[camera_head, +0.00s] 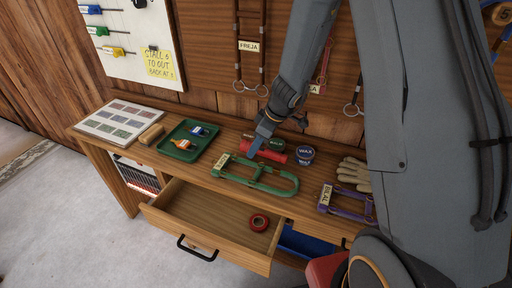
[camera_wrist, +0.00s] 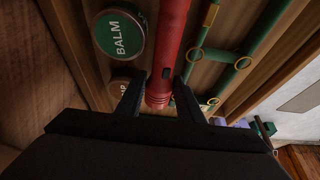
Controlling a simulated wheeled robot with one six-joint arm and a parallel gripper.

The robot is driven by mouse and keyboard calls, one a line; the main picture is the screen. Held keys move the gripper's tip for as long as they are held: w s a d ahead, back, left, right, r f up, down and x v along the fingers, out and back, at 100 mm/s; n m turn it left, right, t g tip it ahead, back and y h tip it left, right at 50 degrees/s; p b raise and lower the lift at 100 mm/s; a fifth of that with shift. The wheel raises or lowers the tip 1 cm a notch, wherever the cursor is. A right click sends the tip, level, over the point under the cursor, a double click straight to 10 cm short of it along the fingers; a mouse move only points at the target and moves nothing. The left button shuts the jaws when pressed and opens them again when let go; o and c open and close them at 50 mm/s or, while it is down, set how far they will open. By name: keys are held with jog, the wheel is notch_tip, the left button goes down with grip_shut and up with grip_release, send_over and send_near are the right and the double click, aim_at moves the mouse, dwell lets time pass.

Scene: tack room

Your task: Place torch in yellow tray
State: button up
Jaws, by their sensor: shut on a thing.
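The red torch (camera_head: 276,157) is at the back of the wooden bench, behind a green halter. In the wrist view the torch (camera_wrist: 168,50) runs between the two dark fingers of my gripper (camera_wrist: 159,100), which is shut on its near end. My gripper (camera_head: 258,146) comes down from above in the head view and hides part of the torch. I cannot tell whether the torch touches the bench. The only tray in view is green (camera_head: 164,147), left of my gripper, with a blue-ended and an orange-ended item in it. No yellow tray shows.
Around the torch are a green balm tin (camera_head: 276,143), a dark wax tin (camera_head: 305,151) and the green halter (camera_head: 240,180). Gloves (camera_head: 353,173) and a purple halter (camera_head: 352,206) lie right. A brush (camera_head: 151,134) lies left of the tray.

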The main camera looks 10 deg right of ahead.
jog(key=shift+f+b, duration=0.3)
jog(key=shift+f, duration=0.5)
jog(key=shift+f+b, duration=0.2)
jog(key=shift+b, duration=0.2)
jog(key=o, duration=1.3)
jog(key=shift+s+r+p, duration=0.1)
jog(key=shift+p, duration=0.85)
